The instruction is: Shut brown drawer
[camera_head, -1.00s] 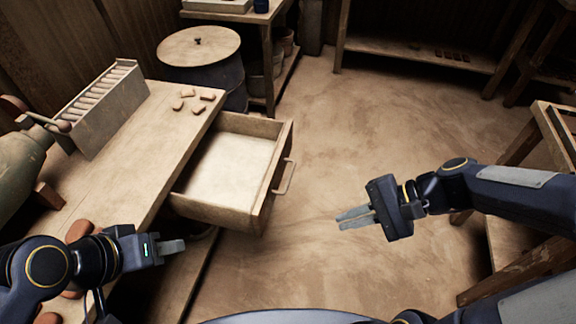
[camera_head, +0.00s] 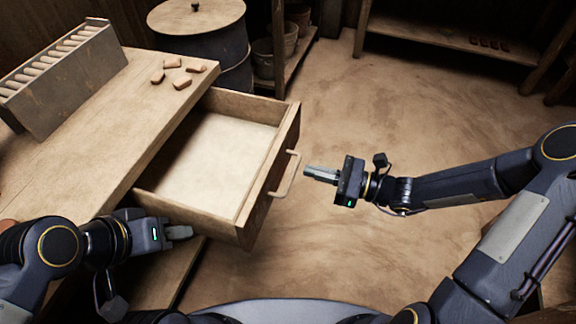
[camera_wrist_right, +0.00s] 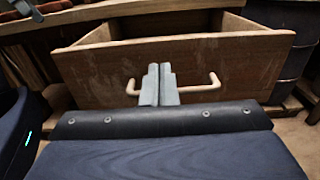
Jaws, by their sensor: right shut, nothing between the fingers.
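The brown drawer (camera_head: 263,187) sticks out open from the wooden workbench (camera_head: 105,120), with a pale, bare floor inside. Its bar handle (camera_head: 287,174) is on the front panel, and it also shows in the right wrist view (camera_wrist_right: 205,86). My right gripper (camera_head: 308,173) is shut and empty, its fingertips pointing at the drawer front a short way right of the handle. In the right wrist view the closed fingers (camera_wrist_right: 158,72) cover the middle of the handle; I cannot tell whether they touch it. My left gripper (camera_head: 190,232) is by the drawer's near side; its fingers look together.
A slotted box (camera_head: 62,85) and several small brown pieces (camera_head: 172,70) lie on the bench top. A lidded barrel (camera_head: 205,50) stands behind the drawer. A low shelf (camera_head: 450,38) is at the back. The floor (camera_head: 400,120) right of the drawer is clear.

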